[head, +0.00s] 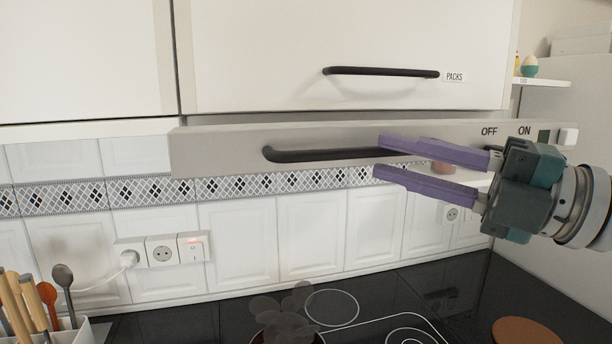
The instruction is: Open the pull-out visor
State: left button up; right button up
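The pull-out visor (225,150) is a long grey panel under the white wall cabinet, with OFF and ON printed near its right end. A long black handle (310,154) runs along its front. My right gripper (377,157) comes in from the right with two purple fingers, pointing left. The fingers are apart, one higher and one lower, and overlap the handle's right part in the picture. The upper finger hides some of the handle. I cannot tell whether the fingers touch it. My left gripper is out of view.
Above the visor is a cabinet door with a black handle (380,71) labelled PACKS. Below are a tiled wall, sockets (161,250) and a black hob (390,300) with a dark pan-like object. A utensil holder (75,330) stands at lower left. A small shelf (540,82) is at upper right.

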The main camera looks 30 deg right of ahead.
jog(key=r+b+v, duration=0.1)
jog(key=v, duration=0.5)
jog(key=shift+f+b, duration=0.35)
jog(key=shift+f, duration=0.15)
jog(key=shift+s, duration=0.1)
